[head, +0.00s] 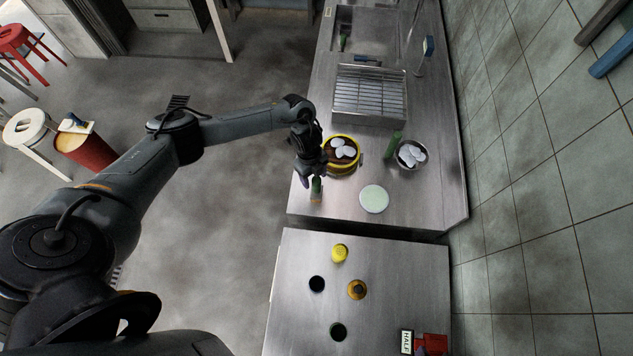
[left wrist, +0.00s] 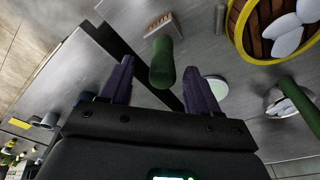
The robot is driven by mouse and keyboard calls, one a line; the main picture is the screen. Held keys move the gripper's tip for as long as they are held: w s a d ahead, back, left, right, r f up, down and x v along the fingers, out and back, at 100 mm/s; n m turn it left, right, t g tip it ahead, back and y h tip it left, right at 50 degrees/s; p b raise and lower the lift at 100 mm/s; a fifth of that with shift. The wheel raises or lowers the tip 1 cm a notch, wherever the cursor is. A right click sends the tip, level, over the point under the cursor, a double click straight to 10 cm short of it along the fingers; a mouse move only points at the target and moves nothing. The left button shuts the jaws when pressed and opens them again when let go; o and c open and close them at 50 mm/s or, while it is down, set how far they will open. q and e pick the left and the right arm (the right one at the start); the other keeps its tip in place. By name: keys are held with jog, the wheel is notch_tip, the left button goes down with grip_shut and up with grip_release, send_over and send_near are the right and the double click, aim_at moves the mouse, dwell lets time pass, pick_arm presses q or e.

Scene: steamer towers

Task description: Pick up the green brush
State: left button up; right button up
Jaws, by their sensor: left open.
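The green brush (head: 316,187) stands near the left edge of the steel counter, with its pale bristle block at the lower end in the head view. In the left wrist view its green handle (left wrist: 162,62) points toward my left gripper and shows between the fingers, with the bristle head (left wrist: 160,23) beyond. My left gripper (head: 309,178) is right beside the brush in the head view. In the left wrist view its two purple fingers are apart (left wrist: 157,75); I see no clear contact with the handle. My right gripper is not in view.
A yellow-rimmed steamer basket (head: 357,165) with white buns is close to the gripper. A bowl of buns (head: 412,166), a green cylinder (head: 395,143) and a pale green disc (head: 374,212) are to the right. A wire rack (head: 370,90) is behind. A second steel table (head: 400,270) is in front.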

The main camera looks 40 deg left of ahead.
aim_at(318, 192)
pick_arm(q)
jog(key=f+b, duration=0.2)
jog(key=d+f+b, duration=0.1)
jog(key=f+b, duration=0.1)
jog(key=f, duration=0.1)
jog(key=shift+w+d, duration=0.1)
jog(key=shift+d, duration=0.05)
jog(key=shift+r, duration=0.1)
grip_shut()
